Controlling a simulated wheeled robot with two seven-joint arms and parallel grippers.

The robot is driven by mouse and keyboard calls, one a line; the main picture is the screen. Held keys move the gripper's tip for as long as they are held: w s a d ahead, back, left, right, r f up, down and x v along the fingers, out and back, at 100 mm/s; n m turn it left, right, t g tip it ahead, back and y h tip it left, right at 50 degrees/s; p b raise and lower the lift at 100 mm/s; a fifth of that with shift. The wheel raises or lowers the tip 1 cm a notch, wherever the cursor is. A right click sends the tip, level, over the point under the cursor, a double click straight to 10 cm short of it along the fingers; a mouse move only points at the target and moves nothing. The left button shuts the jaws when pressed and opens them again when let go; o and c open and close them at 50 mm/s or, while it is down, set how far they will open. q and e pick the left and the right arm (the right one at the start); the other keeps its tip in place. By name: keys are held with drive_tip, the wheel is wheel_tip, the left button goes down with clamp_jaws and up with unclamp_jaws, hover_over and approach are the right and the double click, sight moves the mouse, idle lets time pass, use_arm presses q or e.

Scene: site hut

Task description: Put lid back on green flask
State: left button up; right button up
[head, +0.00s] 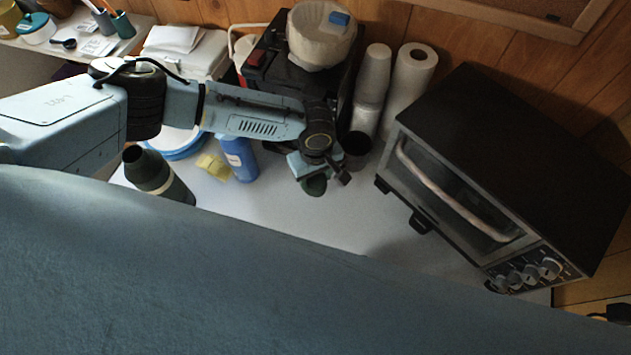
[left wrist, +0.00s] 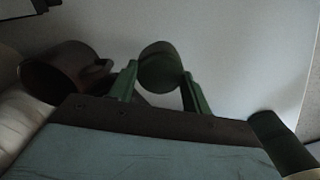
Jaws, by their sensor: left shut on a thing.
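The green flask (head: 168,182) stands upright on the pale worktop at the left, with a pale band and a dark neck with no lid on it. A dark green cylinder at the lower right of the left wrist view (left wrist: 280,140) looks like the flask. My left gripper (head: 322,178) is shut on the dark green lid (head: 314,187), right of the flask and beyond the blue bottle. In the left wrist view the lid (left wrist: 159,66) sits between the two green fingers. My right gripper is not in view.
A blue bottle (head: 239,160) and yellow sponge-like pieces (head: 213,167) stand between flask and gripper. A dark mug (head: 357,148) is close behind the gripper, before stacked cups (head: 371,85). A toaster oven (head: 500,160) fills the right. The worktop (head: 300,220) in front is clear.

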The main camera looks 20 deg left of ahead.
sight(315, 179)
use_arm(q)
wheel_tip(315, 179, up, 23)
drive_tip(key=p, duration=0.1)
drive_tip(key=shift+f+p, duration=0.15)
drive_tip(key=shift+p, duration=0.25)
